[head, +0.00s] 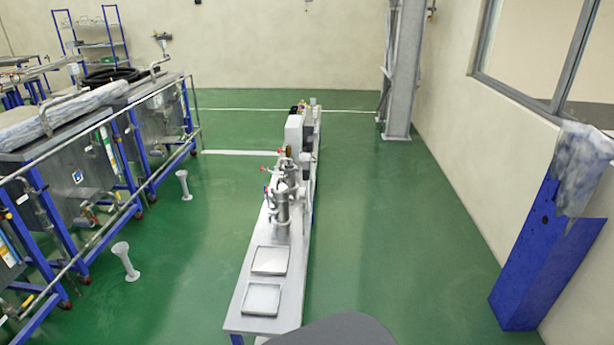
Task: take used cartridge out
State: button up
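A narrow metal bench (238,315) runs away from me down the middle of the head view. A metal vessel (283,208) with pipework and small red parts stands partway along it. No cartridge can be made out; whether one is inside the vessel cannot be seen. Two square, shallow, pale trays lie on the near end of the bench, one farther (270,260) and one nearer (262,299). Both look empty. My gripper is not in view; a dark rounded part at the bottom edge looks like part of my own body.
Blue-framed metal tanks (75,185) with rails line the left. Two pale flared posts, one nearer (126,262) and one farther (184,186), stand on the green floor between them and the bench. A blue beam (545,250) leans at the right wall. Floor right of the bench is clear.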

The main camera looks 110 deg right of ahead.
aim_at(289, 164)
jog(key=z, duration=2.4)
jog(key=i, duration=3.2)
jog(key=u, duration=0.05)
